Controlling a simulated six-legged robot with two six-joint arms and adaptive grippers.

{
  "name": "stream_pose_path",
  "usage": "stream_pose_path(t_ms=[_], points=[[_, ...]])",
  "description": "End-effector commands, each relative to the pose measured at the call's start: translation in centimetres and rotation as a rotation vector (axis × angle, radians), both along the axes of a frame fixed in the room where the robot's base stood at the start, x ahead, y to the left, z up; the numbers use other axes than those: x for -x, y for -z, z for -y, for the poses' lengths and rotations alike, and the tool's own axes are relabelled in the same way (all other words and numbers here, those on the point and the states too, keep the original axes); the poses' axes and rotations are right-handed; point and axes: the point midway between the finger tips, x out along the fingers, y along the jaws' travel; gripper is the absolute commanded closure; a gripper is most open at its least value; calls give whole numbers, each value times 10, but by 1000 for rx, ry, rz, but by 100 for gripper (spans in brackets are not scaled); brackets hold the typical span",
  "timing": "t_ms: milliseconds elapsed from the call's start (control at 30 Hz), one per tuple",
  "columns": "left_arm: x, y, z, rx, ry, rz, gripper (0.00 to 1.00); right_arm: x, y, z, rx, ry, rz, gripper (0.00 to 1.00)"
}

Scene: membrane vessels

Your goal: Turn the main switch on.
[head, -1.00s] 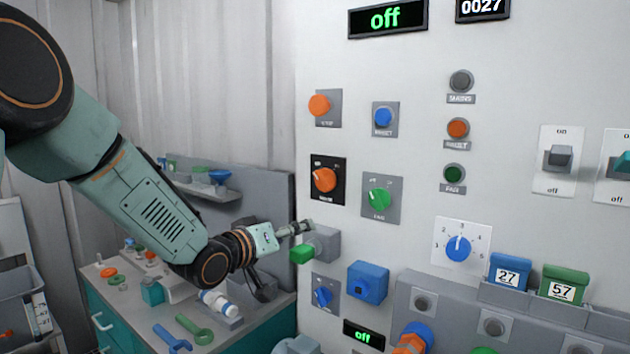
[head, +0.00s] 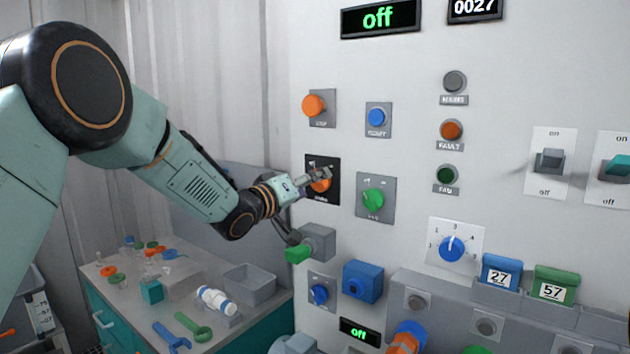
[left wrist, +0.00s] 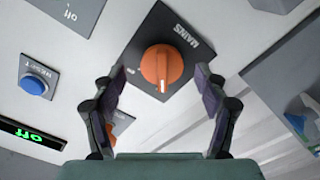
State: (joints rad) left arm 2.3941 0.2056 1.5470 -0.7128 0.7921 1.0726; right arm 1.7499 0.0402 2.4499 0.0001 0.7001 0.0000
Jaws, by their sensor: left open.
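The main switch is an orange rotary knob (head: 320,185) on a black plate, partly hidden by my left gripper in the head view. In the left wrist view the orange knob (left wrist: 161,67) is in plain sight on its black plate marked MAINS, with a white mark on the knob. My left gripper (head: 322,175) is at the panel in front of this knob. In the left wrist view the left gripper (left wrist: 163,85) is open, its fingers on either side of the knob, with gaps between them and it. My right gripper is not in view.
The top display (head: 380,18) reads off. A workbench with tools (head: 190,300) stands at the lower left.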

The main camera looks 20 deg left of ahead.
Motion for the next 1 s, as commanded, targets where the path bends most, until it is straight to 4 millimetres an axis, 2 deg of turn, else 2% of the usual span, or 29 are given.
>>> stream_pose_path(t_ms=[200,567,1000], points=[[-16,0,5,1,-1,0,27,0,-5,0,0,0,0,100],[-20,0,7,1,-1,0,27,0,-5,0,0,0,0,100],[-19,0,6,2,-2,-1,63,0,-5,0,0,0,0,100]])
